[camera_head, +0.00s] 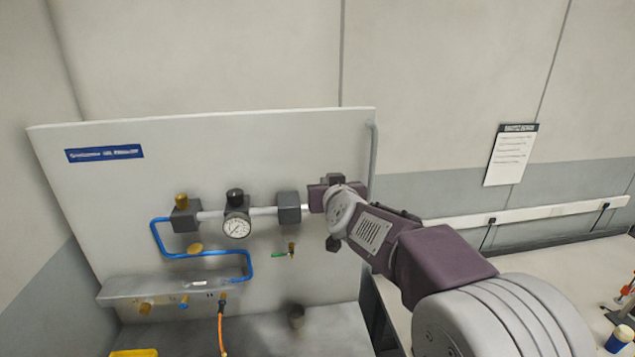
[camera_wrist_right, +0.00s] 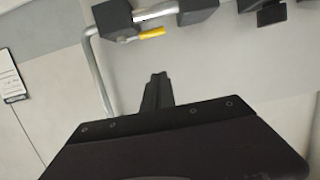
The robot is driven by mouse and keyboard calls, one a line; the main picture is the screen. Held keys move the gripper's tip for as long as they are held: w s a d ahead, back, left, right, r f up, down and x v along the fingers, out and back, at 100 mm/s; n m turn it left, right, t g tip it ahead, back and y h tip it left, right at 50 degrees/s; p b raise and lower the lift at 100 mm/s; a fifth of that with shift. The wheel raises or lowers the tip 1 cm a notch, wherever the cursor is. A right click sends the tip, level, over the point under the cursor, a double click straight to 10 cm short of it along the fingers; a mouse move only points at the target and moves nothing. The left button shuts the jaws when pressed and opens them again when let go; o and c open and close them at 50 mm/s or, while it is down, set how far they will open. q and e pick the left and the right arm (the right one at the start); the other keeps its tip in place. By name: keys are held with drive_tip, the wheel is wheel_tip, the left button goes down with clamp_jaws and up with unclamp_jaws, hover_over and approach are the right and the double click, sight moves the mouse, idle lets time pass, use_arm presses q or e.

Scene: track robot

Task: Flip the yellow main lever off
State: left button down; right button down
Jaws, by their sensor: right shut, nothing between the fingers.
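The yellow main lever (camera_wrist_right: 151,33) shows in the right wrist view. It sticks out sideways from a dark valve block (camera_wrist_right: 112,18) on the pipe. In the head view the lever is hidden behind my right arm. My right gripper (camera_wrist_right: 157,90) is shut and empty, its fingers pointing toward the panel. In the wrist view its tips appear below the lever with a visible gap between. In the head view the right gripper and wrist are in front of the right part of the pipe line. My left gripper is in no view.
The upright panel (camera_head: 110,200) carries a pressure gauge (camera_head: 236,228), a blue tube (camera_head: 200,254) and a small green-handled valve (camera_head: 281,254). An orange hose (camera_head: 221,330) hangs below. A vertical grey pipe (camera_head: 374,150) runs along the right edge. A bench stands at right.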

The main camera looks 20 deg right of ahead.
drive_tip(key=x, duration=1)
drive_tip(key=shift+a+f, duration=0.1)
drive_tip(key=shift+a, duration=0.05)
wheel_tip(320, 180, down, 3)
drive_tip(key=shift+r+b, duration=0.15)
drive_tip(key=shift+b, duration=0.85)
drive_tip(key=shift+s+a+f, duration=0.1)
drive_tip(key=shift+s+f, duration=0.1)
drive_tip(key=shift+s, duration=0.25)
drive_tip(key=shift+s+a+f, duration=0.15)
drive_tip(key=shift+s, duration=0.25)
drive_tip(key=shift+w, duration=0.1)
